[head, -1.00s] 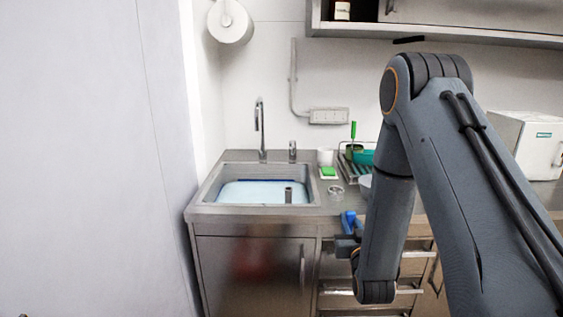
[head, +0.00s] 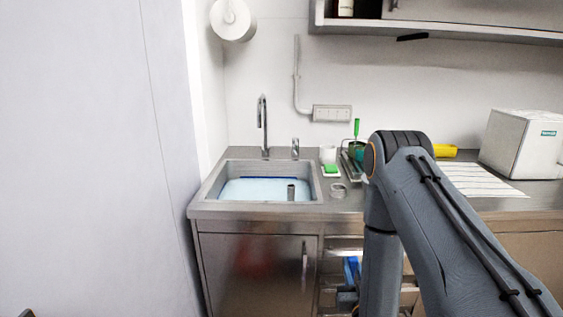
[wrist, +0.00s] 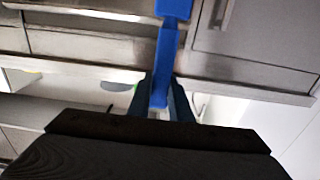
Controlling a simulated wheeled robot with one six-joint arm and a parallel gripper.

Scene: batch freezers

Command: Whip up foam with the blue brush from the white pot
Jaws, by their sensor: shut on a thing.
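My gripper (wrist: 160,98) is shut on the handle of the blue brush (wrist: 166,48) in the wrist view. In the head view the blue brush (head: 351,268) shows in front of the drawers below the counter edge, partly hidden by my arm. A white pot (head: 328,154) stands on the counter behind and right of the sink, apart from the brush. The sink (head: 212,196) holds pale blue water (head: 255,189) with a dark upright pipe in it. No foam can be made out on the water.
A green sponge (head: 330,169) and a small round glass dish (head: 338,188) lie right of the sink. A tap (head: 262,125) stands behind it. A dish rack is partly hidden by my arm. A white box (head: 515,142) and a striped cloth (head: 478,180) are farther right.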

